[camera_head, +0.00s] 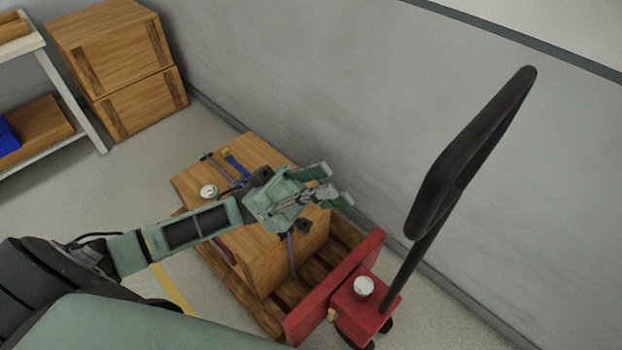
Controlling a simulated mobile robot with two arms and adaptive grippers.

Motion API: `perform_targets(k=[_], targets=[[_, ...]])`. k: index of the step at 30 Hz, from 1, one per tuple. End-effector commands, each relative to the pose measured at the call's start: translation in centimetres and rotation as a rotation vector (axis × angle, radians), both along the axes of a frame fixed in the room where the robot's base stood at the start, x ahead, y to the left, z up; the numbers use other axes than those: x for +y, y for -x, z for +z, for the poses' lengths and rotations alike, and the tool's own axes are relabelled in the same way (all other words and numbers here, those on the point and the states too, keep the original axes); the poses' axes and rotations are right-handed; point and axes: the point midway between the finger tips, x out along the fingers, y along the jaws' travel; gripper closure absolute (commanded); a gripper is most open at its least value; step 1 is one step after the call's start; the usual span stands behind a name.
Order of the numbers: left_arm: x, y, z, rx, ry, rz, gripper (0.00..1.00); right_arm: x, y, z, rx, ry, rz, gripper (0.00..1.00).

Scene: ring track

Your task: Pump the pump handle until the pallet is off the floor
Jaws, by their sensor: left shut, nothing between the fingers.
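The pump handle (410,272) is a black shaft with a long closed grip. It rises from the red pallet jack (372,312), leaning up and to the right. The wooden pallet (348,232) lies behind the jack's red plate, with a wooden crate (283,262) on it. Whether the pallet touches the floor cannot be told. My left gripper (340,187) is shut and empty, over the crate's right side and left of the handle, apart from it. The left arm hides part of the crate. My right gripper is not in view.
Tools and a white round item (208,191) lie on the crate's top. A grey wall (330,90) runs close behind the pallet and handle. Stacked wooden boxes (125,60) and a white shelf (70,88) stand at upper left. Floor between shelf and crate is clear.

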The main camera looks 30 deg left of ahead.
Motion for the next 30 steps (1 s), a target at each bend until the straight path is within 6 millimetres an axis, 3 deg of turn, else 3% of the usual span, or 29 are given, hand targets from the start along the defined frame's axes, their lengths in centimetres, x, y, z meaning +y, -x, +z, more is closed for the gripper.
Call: perform_targets(k=[1,6,12,30], targets=[[-0.8,0.2,1.4,-0.002,0.002,-0.002,1.0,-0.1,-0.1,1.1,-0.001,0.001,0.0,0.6],[-3.3,0.4,3.5,-0.001,0.003,0.0,1.0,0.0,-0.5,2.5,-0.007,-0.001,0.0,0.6],[-5.9,0.6,3.1,0.001,0.002,0.002,1.0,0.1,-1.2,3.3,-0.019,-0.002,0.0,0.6],[-7.2,0.9,2.9,-0.001,-0.005,0.002,1.0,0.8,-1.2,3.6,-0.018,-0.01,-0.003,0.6]])
